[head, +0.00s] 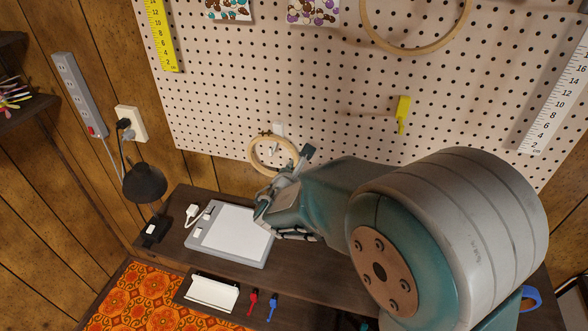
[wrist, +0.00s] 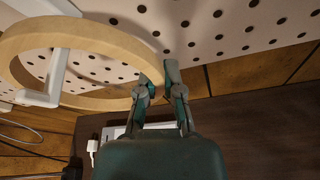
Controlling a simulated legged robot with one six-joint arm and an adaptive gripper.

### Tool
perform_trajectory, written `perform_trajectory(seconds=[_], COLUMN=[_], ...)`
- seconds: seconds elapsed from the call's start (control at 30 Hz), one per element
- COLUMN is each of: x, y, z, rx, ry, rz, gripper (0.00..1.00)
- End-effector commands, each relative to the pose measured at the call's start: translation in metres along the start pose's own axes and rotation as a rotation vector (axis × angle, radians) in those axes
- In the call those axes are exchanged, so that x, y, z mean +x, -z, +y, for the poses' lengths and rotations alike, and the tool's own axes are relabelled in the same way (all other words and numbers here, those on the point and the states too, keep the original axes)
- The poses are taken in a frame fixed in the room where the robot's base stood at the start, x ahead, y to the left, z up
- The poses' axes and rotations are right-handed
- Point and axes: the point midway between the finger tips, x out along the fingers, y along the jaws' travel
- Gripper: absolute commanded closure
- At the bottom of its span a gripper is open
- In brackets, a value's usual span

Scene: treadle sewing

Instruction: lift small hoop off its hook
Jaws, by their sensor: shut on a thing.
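The small hoop (head: 253,158) is a pale wooden ring low on the pegboard, left of centre in the head view. In the wrist view the hoop (wrist: 100,39) fills the upper left. A white hook (wrist: 52,82) passes through the ring's opening near its left side; the hook's plate (head: 279,130) shows above the hoop in the head view. My gripper (wrist: 161,82) is shut on the right side of the hoop's rim, with a finger on each side. My arm hides part of the gripper in the head view.
Below are a wooden desk (head: 176,216) with a white-topped grey pad (head: 232,232) and a dark lamp (head: 145,183). A larger hoop (head: 405,50) and a yellow hook (head: 402,112) are on the pegboard (head: 230,80). The board close behind the hoop limits room there.

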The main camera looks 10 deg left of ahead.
Motion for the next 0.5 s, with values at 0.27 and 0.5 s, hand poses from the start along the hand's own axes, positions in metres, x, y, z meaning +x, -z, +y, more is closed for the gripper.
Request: perform_trajectory(seconds=[0.27,0.5], x=[-0.004,-0.014], y=[0.001,0.004], z=[0.001,0.000], rx=[0.000,0.000], ry=[-0.001,-0.001], rz=[0.000,-0.001], gripper=[1.00,1.00])
